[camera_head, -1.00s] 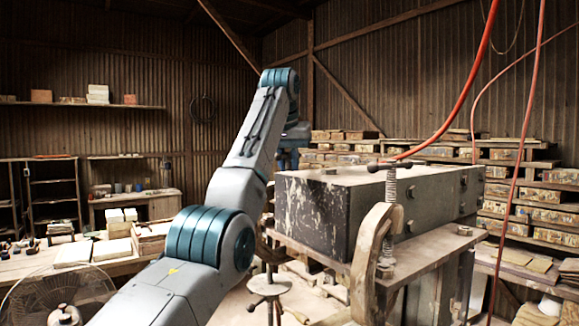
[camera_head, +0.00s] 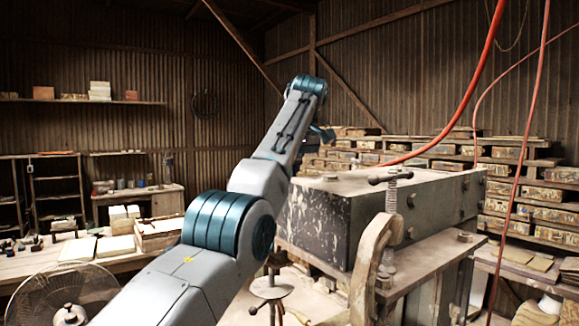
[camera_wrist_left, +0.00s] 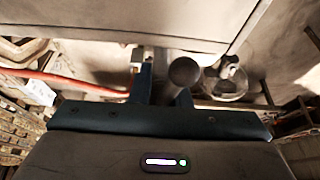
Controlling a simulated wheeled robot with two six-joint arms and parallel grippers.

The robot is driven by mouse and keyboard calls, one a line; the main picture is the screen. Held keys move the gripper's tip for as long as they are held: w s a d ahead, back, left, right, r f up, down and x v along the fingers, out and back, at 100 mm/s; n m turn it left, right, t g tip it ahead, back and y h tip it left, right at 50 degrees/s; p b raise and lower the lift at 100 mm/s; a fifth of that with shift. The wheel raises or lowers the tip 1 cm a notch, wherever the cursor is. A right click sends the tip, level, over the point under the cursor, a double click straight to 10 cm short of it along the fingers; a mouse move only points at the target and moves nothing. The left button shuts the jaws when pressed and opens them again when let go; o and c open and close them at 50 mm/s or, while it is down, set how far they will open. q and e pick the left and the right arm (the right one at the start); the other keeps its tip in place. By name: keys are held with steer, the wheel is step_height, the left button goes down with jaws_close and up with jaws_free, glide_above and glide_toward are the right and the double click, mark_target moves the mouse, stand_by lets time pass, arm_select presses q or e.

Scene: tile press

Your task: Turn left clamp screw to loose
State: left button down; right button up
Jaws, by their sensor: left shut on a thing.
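My left arm comes in from the left in the head view and bends over beside the dark, paint-worn press box (camera_head: 335,215). In the left wrist view my left gripper (camera_wrist_left: 163,88) is shut on a dark bar with a round end (camera_wrist_left: 184,72), apparently the handle of the left clamp screw. The rest of that screw is not clear. A second clamp screw with a T-handle (camera_head: 391,178) stands upright in a worn C-shaped clamp (camera_head: 372,255) at the box's front right. My right gripper is not in view.
A red hose (camera_head: 455,120) hangs down across the right side. Shelves of bricks (camera_head: 530,195) stand behind the box. A bench (camera_head: 95,262) with tiles and a wire fan (camera_head: 65,300) are at the left. A round-plated stand (camera_head: 270,288) is below the box.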

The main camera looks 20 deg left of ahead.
arm_select(q)
steer(key=shift+f+n+g+p, duration=0.35)
steer(key=shift+n+g+p, duration=0.15)
steer(key=shift+n, duration=0.5)
steer(key=c, duration=1.6)
jaws_free()
steer(key=shift+c, duration=0.2)
steer(key=shift+w+a, duration=0.1)
steer(key=shift+a, duration=0.05)
steer(key=shift+r, duration=0.1)
